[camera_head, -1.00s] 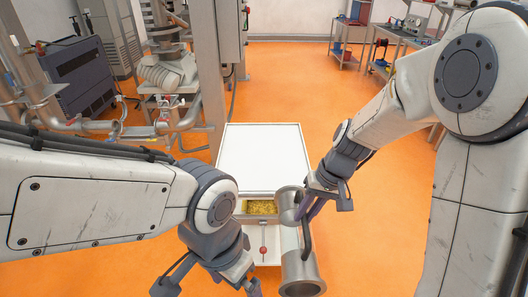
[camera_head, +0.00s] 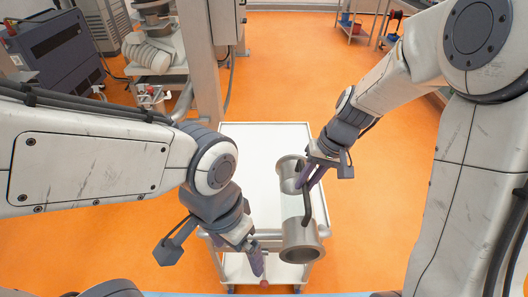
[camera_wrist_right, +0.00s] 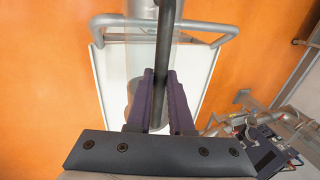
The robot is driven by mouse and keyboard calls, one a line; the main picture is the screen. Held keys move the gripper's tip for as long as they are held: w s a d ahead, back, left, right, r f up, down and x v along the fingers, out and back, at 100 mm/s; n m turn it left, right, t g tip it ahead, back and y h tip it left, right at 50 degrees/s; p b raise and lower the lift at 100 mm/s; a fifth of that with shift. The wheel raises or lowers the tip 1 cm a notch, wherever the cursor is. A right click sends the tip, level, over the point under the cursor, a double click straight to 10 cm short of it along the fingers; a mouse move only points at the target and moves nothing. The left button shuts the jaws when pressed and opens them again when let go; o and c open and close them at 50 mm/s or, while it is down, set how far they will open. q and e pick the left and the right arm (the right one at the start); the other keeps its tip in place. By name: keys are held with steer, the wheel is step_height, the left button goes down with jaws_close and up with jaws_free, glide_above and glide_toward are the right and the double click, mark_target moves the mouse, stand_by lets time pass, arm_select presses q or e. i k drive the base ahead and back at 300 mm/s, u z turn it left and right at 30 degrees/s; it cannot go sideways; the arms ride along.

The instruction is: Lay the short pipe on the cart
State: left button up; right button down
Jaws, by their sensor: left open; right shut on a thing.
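The short pipe (camera_head: 293,208) is grey metal with a wide flange at each end and a dark bar handle along it. My right gripper (camera_head: 309,180) is shut on the handle. In the right wrist view, the purple fingers of this gripper (camera_wrist_right: 161,98) pinch the dark handle (camera_wrist_right: 164,50). The pipe appears over the right near part of the white cart top (camera_head: 245,140), its near flange by the cart's front rail. Its height above the top cannot be told. My left gripper (camera_head: 256,263) is open and empty in front of the cart's near edge.
The cart has a rail (camera_head: 330,233) at its near side and a lower shelf (camera_head: 245,270). A grey post and machinery (camera_head: 205,70) stand at the left behind it. Orange floor is clear on the right.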

mark_target(260, 163)
steer(key=i, duration=0.85)
